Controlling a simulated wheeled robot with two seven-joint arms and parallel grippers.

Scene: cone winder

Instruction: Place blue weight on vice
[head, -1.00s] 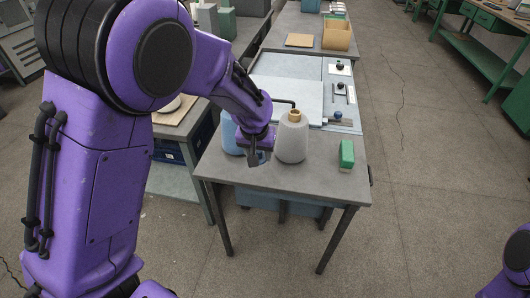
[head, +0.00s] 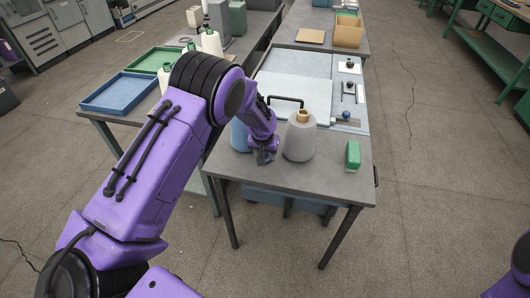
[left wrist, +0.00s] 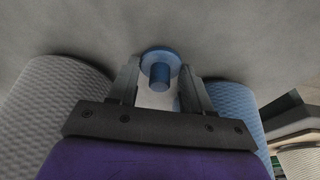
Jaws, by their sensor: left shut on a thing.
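My left gripper (head: 263,157) is low over the near part of the grey table, between a blue yarn cone (head: 240,135) and a grey yarn cone (head: 299,137). In the left wrist view its two fingers (left wrist: 160,85) are shut on the blue weight (left wrist: 160,72), a round disc with a short knob. In the head view the weight is hidden by the gripper. Whether it touches the table top is unclear. I cannot make out a vice for certain in either view. My right gripper is not in view.
A green block (head: 352,155) is at the table's right edge. A black bent bar (head: 286,99) and small fittings, one with a blue ball (head: 346,115), are behind the cones. Blue (head: 119,93) and green (head: 153,59) trays are on the left bench. The table's front strip is clear.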

